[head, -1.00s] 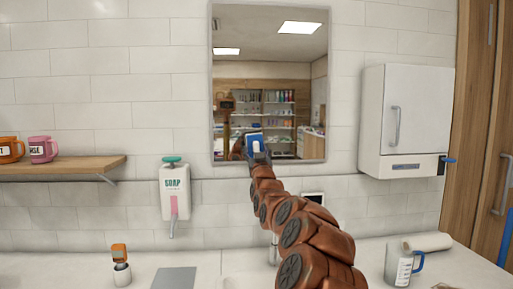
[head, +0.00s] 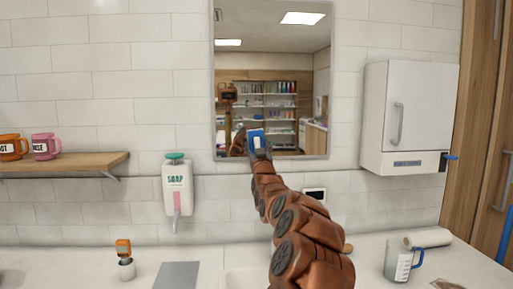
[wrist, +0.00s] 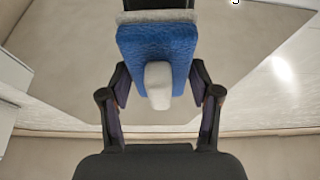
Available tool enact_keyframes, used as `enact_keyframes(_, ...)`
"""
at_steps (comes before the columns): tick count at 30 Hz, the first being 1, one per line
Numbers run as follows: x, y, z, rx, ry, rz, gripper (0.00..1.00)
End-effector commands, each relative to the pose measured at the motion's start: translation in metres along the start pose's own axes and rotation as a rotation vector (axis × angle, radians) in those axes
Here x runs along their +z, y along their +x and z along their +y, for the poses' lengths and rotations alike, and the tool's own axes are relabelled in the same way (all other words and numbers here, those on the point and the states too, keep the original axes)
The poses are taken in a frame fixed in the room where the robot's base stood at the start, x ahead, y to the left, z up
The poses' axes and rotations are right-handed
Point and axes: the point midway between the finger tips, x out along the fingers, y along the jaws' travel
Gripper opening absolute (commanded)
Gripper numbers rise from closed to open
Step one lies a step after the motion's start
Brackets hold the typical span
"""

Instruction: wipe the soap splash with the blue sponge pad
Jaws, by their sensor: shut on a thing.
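My gripper (wrist: 160,98) is shut on the white grip of the blue sponge pad (wrist: 150,42). In the head view the blue sponge pad (head: 256,133) shows in front of the lower part of the mirror (head: 290,70). In the wrist view its face side is turned away from me, toward the grey mirror surface (wrist: 70,60); I cannot tell whether it touches the glass. I cannot make out a soap splash for certain; part of the mirror is hidden behind the pad and my arm.
A soap dispenser (head: 177,188) hangs left of the mirror, a white cabinet (head: 408,115) right of it. A shelf (head: 65,164) holds mugs.

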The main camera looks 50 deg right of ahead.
Motion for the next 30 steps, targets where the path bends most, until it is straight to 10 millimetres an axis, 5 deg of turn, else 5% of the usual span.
enact_keyframes(30,0.006,0.015,0.0,0.0,0.0,-0.001,0.3)
